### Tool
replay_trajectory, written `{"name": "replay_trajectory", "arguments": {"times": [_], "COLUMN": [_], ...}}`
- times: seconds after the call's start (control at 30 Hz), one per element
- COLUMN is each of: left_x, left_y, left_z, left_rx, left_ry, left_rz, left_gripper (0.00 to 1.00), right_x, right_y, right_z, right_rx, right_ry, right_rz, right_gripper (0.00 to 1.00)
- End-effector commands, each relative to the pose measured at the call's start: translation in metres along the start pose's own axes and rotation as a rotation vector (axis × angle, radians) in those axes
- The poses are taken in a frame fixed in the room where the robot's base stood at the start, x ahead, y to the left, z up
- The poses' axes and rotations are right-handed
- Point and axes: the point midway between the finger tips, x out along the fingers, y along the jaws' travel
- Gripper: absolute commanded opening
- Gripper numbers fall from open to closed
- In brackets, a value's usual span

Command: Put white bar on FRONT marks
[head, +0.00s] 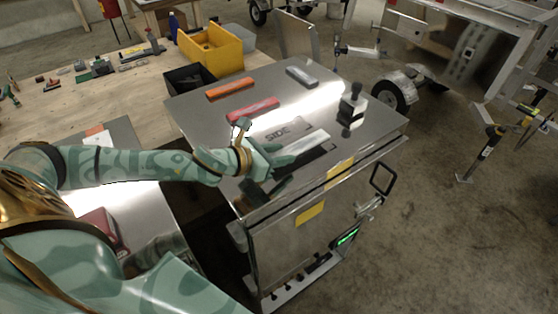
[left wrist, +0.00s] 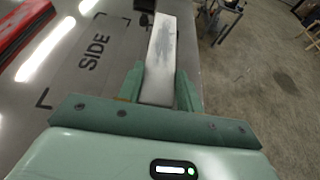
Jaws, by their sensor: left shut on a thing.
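The white bar (head: 302,143) is above the steel cabinet top near its front edge, with a dark patch, perhaps its shadow, beside it. My left gripper (head: 277,157) is shut on the near end of the bar. In the left wrist view the white bar (left wrist: 160,60) stands lengthwise between the green fingers (left wrist: 158,88) and points away from me. Marks reading SIDE (head: 278,134) lie bare on the top, behind the bar; they also show left of it in the left wrist view (left wrist: 92,52). No FRONT lettering is readable. My right gripper is not in view.
The cabinet top (head: 205,108) also carries an orange bar (head: 230,89), a red bar (head: 252,109), a grey bar (head: 301,76) and a black-handled block (head: 352,105). A yellow bin (head: 212,50) and a black bin (head: 188,80) stand behind on the wooden bench.

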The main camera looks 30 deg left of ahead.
Motion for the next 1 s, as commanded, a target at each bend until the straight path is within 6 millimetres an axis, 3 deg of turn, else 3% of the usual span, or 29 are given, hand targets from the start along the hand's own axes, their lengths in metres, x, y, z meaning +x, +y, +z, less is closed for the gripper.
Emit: {"name": "replay_trajectory", "arguments": {"times": [0.1, 0.47, 0.5, 0.57, 0.87, 1.0], "left_x": [0.007, 0.009, 0.009, 0.009, 0.008, -0.004], "left_y": [-0.001, -0.001, -0.001, -0.001, -0.001, 0.0], "left_z": [-0.019, -0.022, -0.022, -0.022, -0.02, -0.021], "left_rx": [-0.004, -0.001, -0.001, -0.001, -0.001, -0.001], "left_ry": [0.002, 0.001, 0.001, 0.001, 0.001, 0.005], "left_rz": [-0.001, 0.0, -0.001, -0.001, -0.001, 0.001], "left_gripper": [0.13, 0.13, 0.41, 0.58, 0.58, 0.58], "right_x": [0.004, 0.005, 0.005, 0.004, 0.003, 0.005], "right_y": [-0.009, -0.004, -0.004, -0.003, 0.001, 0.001], "right_z": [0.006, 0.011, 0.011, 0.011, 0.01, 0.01], "right_rx": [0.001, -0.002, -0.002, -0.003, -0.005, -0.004], "right_ry": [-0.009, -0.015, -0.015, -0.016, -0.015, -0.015], "right_rz": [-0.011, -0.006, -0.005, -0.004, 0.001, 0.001], "right_gripper": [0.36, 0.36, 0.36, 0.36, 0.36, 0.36]}}
